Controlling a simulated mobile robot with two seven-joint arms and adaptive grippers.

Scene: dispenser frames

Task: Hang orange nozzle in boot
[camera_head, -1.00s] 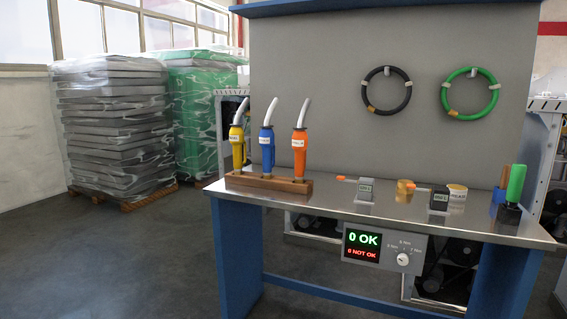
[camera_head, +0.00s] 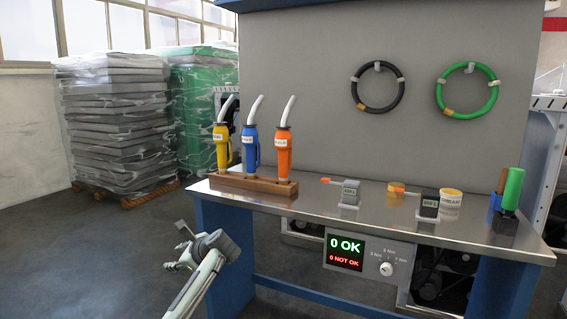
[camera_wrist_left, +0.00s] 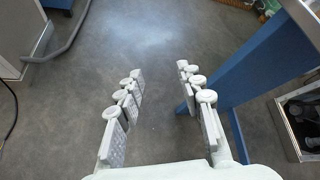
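The orange nozzle (camera_head: 283,153) stands upright in the right end of a wooden block (camera_head: 238,183), its pale curved spout pointing up. The block, probably the boot holder, sits at the left end of the metal-topped bench (camera_head: 330,214). Its socket is hidden by the nozzle's lower end. My left gripper (camera_head: 177,247) is in front of the bench's left end, lower than the top and left of the nozzle. In the left wrist view my left gripper (camera_wrist_left: 160,72) is open and empty, with floor between its fingers. My right gripper is not in view.
A blue nozzle (camera_head: 252,148) and a yellow nozzle (camera_head: 221,146) share the block. Two small grey devices (camera_head: 349,192) (camera_head: 428,206), tape rolls (camera_head: 450,198) and a green-handled tool (camera_head: 513,188) stand to the right. A blue bench leg (camera_wrist_left: 238,65) is close to the gripper's right.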

